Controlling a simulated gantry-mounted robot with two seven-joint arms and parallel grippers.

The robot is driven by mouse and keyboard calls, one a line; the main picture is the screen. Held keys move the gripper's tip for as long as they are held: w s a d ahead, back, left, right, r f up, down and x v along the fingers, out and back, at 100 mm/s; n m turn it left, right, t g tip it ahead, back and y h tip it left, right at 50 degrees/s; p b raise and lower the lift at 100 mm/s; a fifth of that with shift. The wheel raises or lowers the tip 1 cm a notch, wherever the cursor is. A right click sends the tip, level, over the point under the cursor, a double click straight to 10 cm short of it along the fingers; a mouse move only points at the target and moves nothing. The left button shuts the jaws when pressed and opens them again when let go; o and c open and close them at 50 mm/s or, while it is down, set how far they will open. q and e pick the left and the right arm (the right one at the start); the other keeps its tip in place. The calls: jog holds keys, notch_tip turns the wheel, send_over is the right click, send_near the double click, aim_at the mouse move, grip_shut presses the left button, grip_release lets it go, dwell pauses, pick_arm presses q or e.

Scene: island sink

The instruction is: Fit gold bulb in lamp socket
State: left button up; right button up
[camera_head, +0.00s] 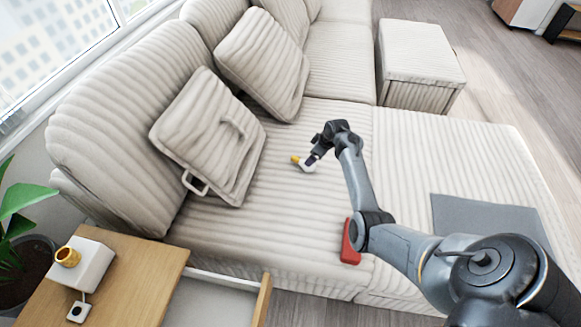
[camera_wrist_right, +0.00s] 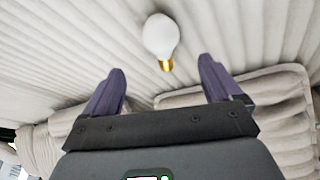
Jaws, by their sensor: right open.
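The bulb (camera_head: 308,168) lies on the striped cream sofa seat, white with a gold base that faces left in the head view. In the right wrist view the bulb (camera_wrist_right: 160,36) is ahead of my fingers, its gold base towards me. My right gripper (camera_head: 313,158) is open above the sofa at the bulb, partly overlapping it in the head view. In the wrist view the right gripper (camera_wrist_right: 160,82) has nothing between its fingers. The lamp is a white block (camera_head: 88,268) with a gold socket (camera_head: 67,256) on the wooden side table. My left gripper is not in view.
The side table (camera_head: 135,280) has an open drawer (camera_head: 215,300). Cushions (camera_head: 210,135) lean on the sofa back. A red object (camera_head: 350,243) and grey mat (camera_head: 480,222) are near my arm.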

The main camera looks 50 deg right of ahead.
jog(key=b+x, duration=0.2)
jog(key=x, duration=0.2)
jog(key=shift+d+f, duration=0.1)
jog(key=shift+f, duration=0.05)
jog(key=b+x, duration=0.4)
jog(key=shift+a+f, duration=0.25)
jog(key=shift+f, duration=0.2)
jog(key=shift+w+f, duration=0.1)
jog(key=shift+f, duration=0.1)
jog(key=shift+d, duration=0.1)
jog(key=c, duration=1.1)
